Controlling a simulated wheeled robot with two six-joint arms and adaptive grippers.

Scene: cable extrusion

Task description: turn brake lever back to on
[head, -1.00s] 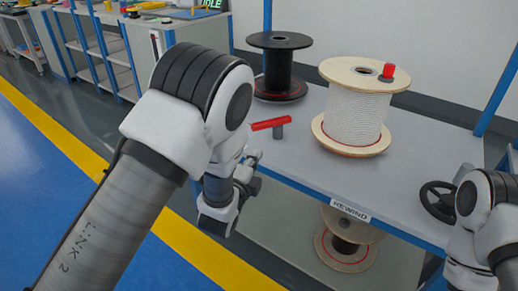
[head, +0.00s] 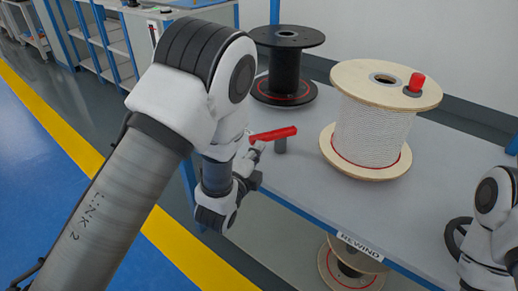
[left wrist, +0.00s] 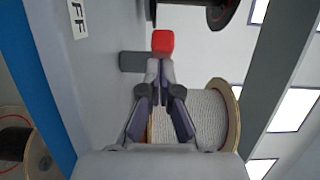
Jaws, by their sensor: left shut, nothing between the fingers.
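The red brake lever (head: 273,134) sits on a short grey post (head: 280,145) at the table's front left edge. In the left wrist view the lever's red end (left wrist: 163,41) is just beyond my fingertips, with a grey cylinder (left wrist: 132,62) beside it. My left gripper (head: 258,150) is shut and empty, close to the lever's left end; in the left wrist view its fingers (left wrist: 160,68) meet near the red end. I cannot tell whether they touch. My right arm shows at the right edge; its gripper is not in view.
A wooden spool of white cable (head: 370,125) with a red knob stands right of the lever. A black spool (head: 286,65) stands behind it. Another spool (head: 350,268) is below. A label reading "FF" (left wrist: 77,18) shows.

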